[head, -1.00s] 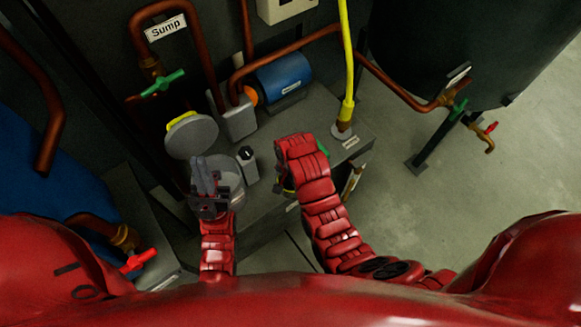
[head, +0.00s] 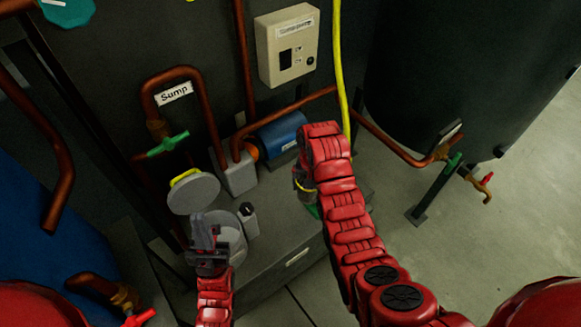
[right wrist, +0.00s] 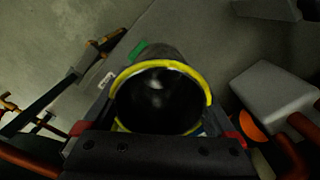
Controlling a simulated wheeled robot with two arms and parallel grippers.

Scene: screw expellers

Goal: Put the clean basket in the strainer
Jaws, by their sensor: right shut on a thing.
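The strainer (head: 238,232) is a grey, open-topped round pot on the bench, its round grey lid (head: 193,194) swung up on the far-left side. My left gripper (head: 208,240) stands in front of the strainer and covers part of it; its jaw gap is unclear. My right gripper (right wrist: 158,128) is shut on the basket (right wrist: 160,98), a dark hollow cylinder with a yellow rim, whose open mouth faces the wrist camera. In the head view, the basket (head: 303,180) is mostly hidden beside my right wrist, right of the strainer and apart from it.
A blue motor (head: 283,135) and copper pipes (head: 215,120) stand behind the strainer. A yellow hose (head: 338,70) hangs behind my right arm. A beige control box (head: 287,45) is on the back wall. A dark tank (head: 450,70) stands right, with open floor (head: 480,250) before it.

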